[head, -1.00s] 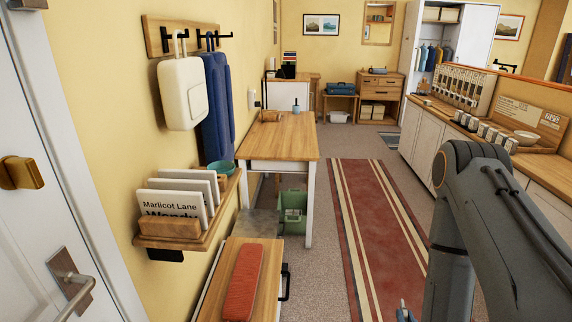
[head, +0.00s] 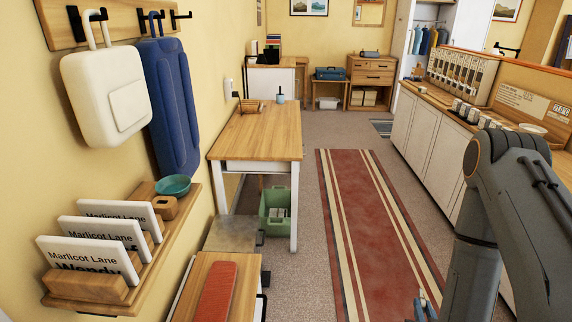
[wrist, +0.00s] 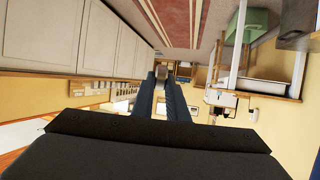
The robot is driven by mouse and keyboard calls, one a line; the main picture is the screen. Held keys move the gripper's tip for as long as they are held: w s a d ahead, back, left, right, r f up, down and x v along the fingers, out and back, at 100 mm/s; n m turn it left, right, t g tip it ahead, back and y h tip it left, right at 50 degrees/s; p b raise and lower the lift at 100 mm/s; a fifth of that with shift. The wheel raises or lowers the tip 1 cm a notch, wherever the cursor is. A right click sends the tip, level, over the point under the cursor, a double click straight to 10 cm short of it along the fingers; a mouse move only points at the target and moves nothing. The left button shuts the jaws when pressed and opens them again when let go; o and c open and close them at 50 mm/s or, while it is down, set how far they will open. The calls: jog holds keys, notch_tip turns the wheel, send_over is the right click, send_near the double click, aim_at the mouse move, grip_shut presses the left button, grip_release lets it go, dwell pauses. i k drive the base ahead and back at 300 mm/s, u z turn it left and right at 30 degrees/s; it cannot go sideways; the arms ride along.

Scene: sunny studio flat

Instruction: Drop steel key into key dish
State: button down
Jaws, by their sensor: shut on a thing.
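The key dish (head: 173,186), a small teal bowl, sits at the far end of the wooden wall shelf, at left in the head view. My gripper (head: 425,303) is low in the head view, right of centre over the striped rug, well apart from the dish. In the wrist view the fingers (wrist: 161,80) are shut on a small greyish thing at their tips, the steel key (wrist: 160,72); its shape is hard to make out. The dish cannot be made out in the wrist view.
Name cards in wooden holders (head: 98,288) stand on the shelf before the dish. A cream bag (head: 108,97) and a blue bag (head: 172,105) hang above. A bench with a red cushion (head: 217,295) and a wooden table (head: 262,135) line the wall. The rug (head: 375,220) is clear.

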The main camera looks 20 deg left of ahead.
aim_at(168, 194)
jog(key=i, duration=2)
jog(key=u, duration=3.5)
